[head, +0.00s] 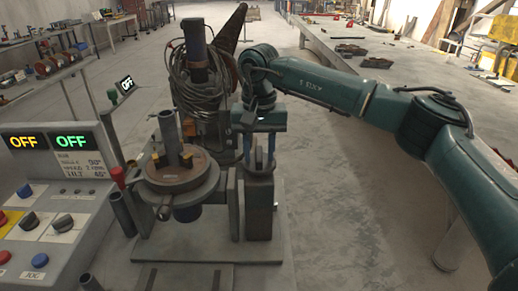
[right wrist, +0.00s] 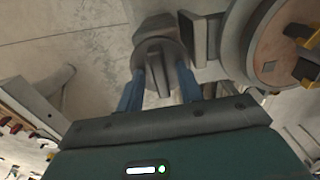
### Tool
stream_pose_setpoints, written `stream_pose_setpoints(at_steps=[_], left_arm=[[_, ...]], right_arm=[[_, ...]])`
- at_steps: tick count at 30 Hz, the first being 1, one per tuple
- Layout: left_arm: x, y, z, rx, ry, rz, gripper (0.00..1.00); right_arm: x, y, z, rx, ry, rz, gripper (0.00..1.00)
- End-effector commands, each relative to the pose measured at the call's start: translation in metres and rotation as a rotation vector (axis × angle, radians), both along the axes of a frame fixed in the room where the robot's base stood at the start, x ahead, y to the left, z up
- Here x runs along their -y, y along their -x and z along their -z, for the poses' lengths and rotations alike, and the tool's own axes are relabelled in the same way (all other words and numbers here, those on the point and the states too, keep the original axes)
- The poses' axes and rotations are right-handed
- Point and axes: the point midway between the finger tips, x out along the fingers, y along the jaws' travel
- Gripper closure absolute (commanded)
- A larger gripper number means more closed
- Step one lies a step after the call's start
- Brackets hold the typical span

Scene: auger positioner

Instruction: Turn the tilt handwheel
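The positioner's round table (head: 205,190) has a brown plate and stands on a grey base plate (head: 260,245); the table also shows at the right of the right wrist view (right wrist: 240,40). A grey upright support (head: 259,205) stands to its right. My right gripper (head: 258,160) points down over this support. In the right wrist view its blue fingers (right wrist: 160,88) are apart, on either side of a grey knob-like part (right wrist: 158,50). I cannot tell whether this is the tilt handwheel or whether the fingers touch it. No clear wheel rim shows. My left gripper is out of view.
A control panel (head: 55,205) with OFF displays, knobs and buttons stands at the left. A dark post with coiled cable (head: 200,85) rises behind the table. A long workbench (head: 350,50) stands at the back right. Floor to the right is mostly clear.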

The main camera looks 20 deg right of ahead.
Motion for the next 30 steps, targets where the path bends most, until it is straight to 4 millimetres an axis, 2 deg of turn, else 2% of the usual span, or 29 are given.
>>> stream_pose_setpoints(at_steps=[5, 8, 21, 25, 30], left_arm=[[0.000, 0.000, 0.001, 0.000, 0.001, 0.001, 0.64], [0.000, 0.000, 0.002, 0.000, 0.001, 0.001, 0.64], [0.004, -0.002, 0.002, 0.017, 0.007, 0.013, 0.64], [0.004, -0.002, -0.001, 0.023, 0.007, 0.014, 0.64], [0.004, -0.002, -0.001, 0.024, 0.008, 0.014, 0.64]], right_arm=[[0.000, 0.000, -0.002, 0.001, 0.000, 0.001, 0.64], [0.000, -0.001, -0.011, 0.002, 0.000, 0.001, 0.64], [-0.001, 0.000, -0.103, 0.003, -0.001, 0.000, 0.64], [-0.001, 0.000, -0.121, 0.002, 0.000, 0.001, 0.64], [0.000, 0.000, -0.131, 0.000, 0.000, 0.000, 0.64]])
